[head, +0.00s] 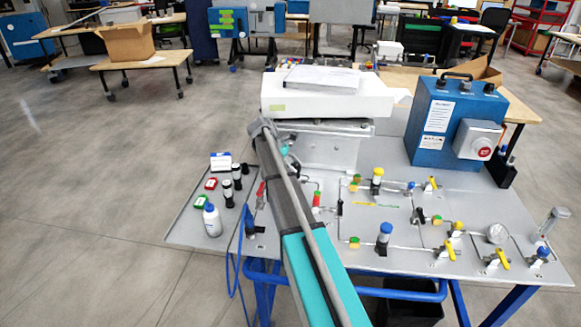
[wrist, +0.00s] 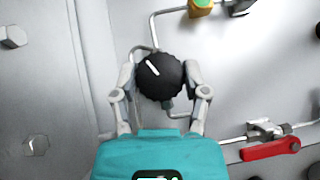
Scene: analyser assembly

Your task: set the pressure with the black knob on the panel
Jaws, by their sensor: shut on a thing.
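The black knob (wrist: 160,76) is in the middle of the wrist view, on the grey panel (wrist: 240,75). Its white pointer line slants to the upper left. My gripper (wrist: 160,72) is shut on the knob, with one finger at its left side and one at its right. In the head view my grey and teal arm reaches out over the left part of the panel (head: 335,256). The knob and fingertips cannot be made out there, behind my arm.
In the wrist view a red-handled valve (wrist: 270,150) sits at lower right and an orange-green fitting (wrist: 201,6) above. In the head view a blue box (head: 430,125) stands at the back right, yellow-handled valves (head: 502,258) to the right, and a white bottle (head: 212,222) at left.

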